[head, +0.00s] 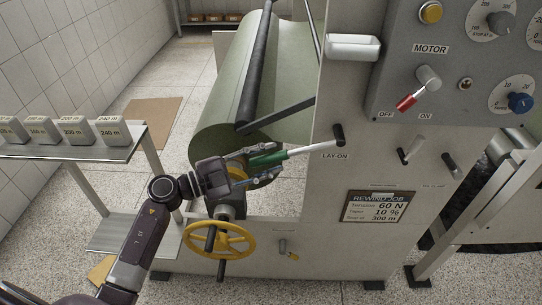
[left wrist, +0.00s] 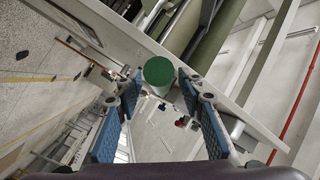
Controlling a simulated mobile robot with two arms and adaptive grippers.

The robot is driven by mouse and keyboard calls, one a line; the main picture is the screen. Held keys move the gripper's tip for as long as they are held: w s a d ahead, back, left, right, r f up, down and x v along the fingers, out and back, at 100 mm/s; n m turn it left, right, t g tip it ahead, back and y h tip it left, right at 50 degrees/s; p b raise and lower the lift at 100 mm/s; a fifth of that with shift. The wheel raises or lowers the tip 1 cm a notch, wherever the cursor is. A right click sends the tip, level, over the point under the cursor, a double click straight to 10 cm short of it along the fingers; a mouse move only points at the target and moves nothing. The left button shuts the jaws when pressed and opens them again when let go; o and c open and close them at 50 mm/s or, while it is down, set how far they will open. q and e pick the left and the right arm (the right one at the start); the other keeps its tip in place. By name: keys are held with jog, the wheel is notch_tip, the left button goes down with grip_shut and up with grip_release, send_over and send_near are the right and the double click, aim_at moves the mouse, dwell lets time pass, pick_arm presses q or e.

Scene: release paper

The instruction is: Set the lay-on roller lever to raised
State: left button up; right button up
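The lay-on roller lever has a green grip (head: 268,159) on a pale rod (head: 312,148). It points left and slightly down from its pivot by the LAY-ON label on the machine panel. My left gripper (head: 264,161) is at the green grip, one finger above it and one below. In the left wrist view the round green grip end (left wrist: 158,72) faces the camera between the two open fingertips (left wrist: 157,85), with gaps showing on both sides. The dark lay-on roller (head: 258,70) lies along the large grey-green paper roll (head: 225,120). My right gripper is not in view.
A yellow handwheel (head: 221,239) is below my left gripper. A side table (head: 70,152) with several labelled weights stands at left. The control box (head: 450,75) with a red-handled motor switch (head: 406,103) is at upper right.

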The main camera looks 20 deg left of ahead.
pick_arm(q)
jog(key=shift+w+d, duration=0.25)
jog(key=shift+d, duration=0.05)
jog(key=shift+c, duration=0.7)
grip_shut()
